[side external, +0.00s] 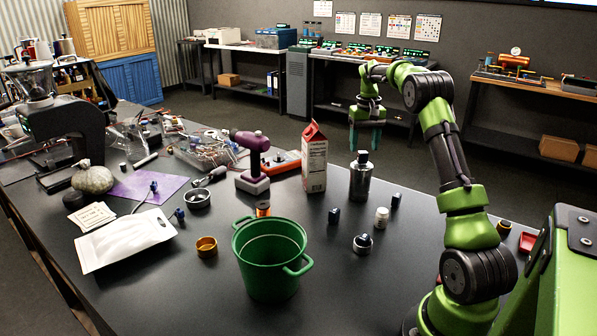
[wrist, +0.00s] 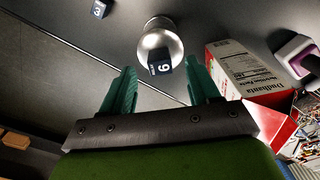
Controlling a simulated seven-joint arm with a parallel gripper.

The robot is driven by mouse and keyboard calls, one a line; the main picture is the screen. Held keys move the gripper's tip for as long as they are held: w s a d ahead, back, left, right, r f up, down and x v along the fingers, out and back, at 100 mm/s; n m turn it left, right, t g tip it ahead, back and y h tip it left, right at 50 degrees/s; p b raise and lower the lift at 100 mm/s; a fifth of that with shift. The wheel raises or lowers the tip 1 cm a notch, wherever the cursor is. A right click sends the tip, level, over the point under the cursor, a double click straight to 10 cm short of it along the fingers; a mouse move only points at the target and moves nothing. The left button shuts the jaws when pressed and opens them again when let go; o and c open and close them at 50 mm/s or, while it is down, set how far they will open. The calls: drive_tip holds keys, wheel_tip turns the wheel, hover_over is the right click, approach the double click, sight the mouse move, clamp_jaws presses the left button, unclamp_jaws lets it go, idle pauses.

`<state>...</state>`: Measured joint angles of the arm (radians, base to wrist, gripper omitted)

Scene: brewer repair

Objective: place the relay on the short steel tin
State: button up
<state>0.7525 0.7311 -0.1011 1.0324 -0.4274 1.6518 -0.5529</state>
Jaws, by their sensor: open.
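A dark block marked with a digit, seemingly a relay (wrist: 160,62), sits on top of a tall steel tin (side external: 361,182). The tin also shows in the wrist view (wrist: 153,28). A short steel tin (side external: 356,247) stands nearer the camera, with another dark block (side external: 366,240) at its top. Which block is the task's relay I cannot tell for sure. My gripper (side external: 367,140) is open and empty, pointing down above the tall tin's level. In the wrist view, its green fingers (wrist: 160,72) flank the marked block in the picture, apart from it.
A red-and-white carton (side external: 314,160) stands just left of the tall tin.

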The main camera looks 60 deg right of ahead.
sight(364, 153)
wheel_tip(364, 153, up, 7)
drive_tip(key=w+a+r+n+t, duration=0.1)
drive_tip(key=a+r, duration=0.3)
drive_tip(key=a, duration=0.3)
drive_tip(key=w+a+r+n+t, duration=0.1)
drive_tip(key=a+r, duration=0.2)
drive_tip(key=a, duration=0.4)
drive_tip(key=s+a+n+t, duration=0.15)
drive_tip(key=s+a, duration=0.25)
drive_tip(key=a, duration=0.6)
drive_tip(key=s+a+n+t, duration=0.1)
drive_tip(key=s+a+t, duration=0.15)
drive_tip(key=a, duration=0.65)
drive_tip(key=s+a+f+t+y, duration=0.1)
drive_tip(key=s+a+f+y, duration=0.1)
drive_tip(key=s+a+f, duration=0.4)
drive_tip(key=s+a, duration=0.3)
drive_tip(key=shift+f, duration=0.15)
